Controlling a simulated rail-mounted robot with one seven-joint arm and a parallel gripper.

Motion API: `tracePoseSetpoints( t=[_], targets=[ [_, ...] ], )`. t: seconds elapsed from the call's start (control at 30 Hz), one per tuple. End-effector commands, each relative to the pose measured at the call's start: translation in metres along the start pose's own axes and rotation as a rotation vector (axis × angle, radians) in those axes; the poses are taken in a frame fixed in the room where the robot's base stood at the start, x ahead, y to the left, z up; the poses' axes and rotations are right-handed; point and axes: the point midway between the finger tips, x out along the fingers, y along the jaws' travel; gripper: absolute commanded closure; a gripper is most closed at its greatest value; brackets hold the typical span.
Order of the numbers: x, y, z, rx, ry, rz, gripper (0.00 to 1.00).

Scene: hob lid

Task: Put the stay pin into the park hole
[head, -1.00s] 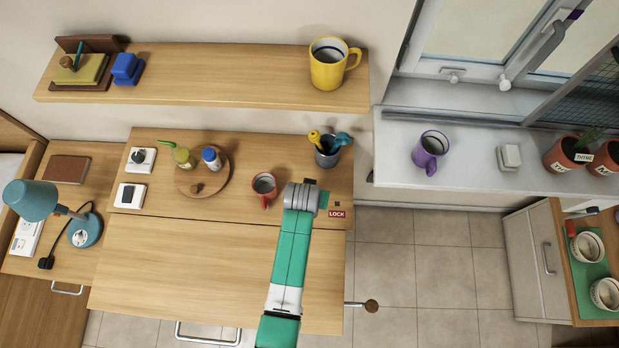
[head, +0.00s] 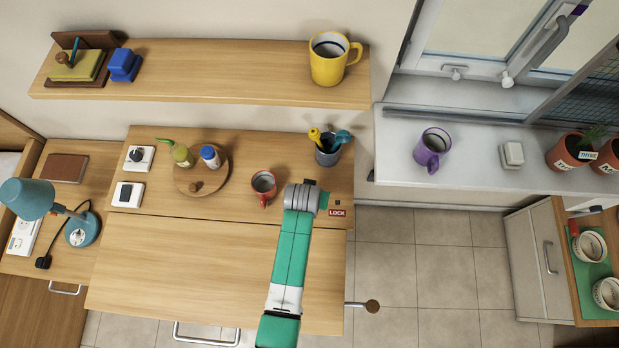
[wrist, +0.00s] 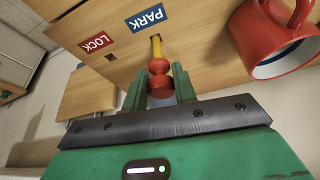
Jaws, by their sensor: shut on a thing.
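The stay pin (wrist: 158,78) has a red knob and a yellow shaft. In the wrist view my gripper (wrist: 159,84) is shut on its red knob, with one green finger on each side. The shaft points away from me, and its tip meets the dark park hole (wrist: 155,38) beside the blue PARK label (wrist: 146,18). I cannot tell how deep the tip is. The red LOCK label (wrist: 96,42) lies to the left, with a dark hole near it. In the head view my gripper (head: 318,197) is over the desk's right side, and the pin is hidden.
A red mug (head: 264,188) stands close to my gripper, and also shows in the wrist view (wrist: 275,38). A pen cup (head: 328,152) stands behind. A round wooden tray (head: 218,180) holds bottles further left. The desk's front panel (head: 200,270) is clear.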

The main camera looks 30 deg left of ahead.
Motion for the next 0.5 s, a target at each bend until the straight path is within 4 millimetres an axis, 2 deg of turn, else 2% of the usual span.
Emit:
tracePoseSetpoints(
  t=[0.5],
  targets=[
    [0.013, 0.000, 0.005, 0.000, 0.001, 0.000, 0.94]
  ],
)
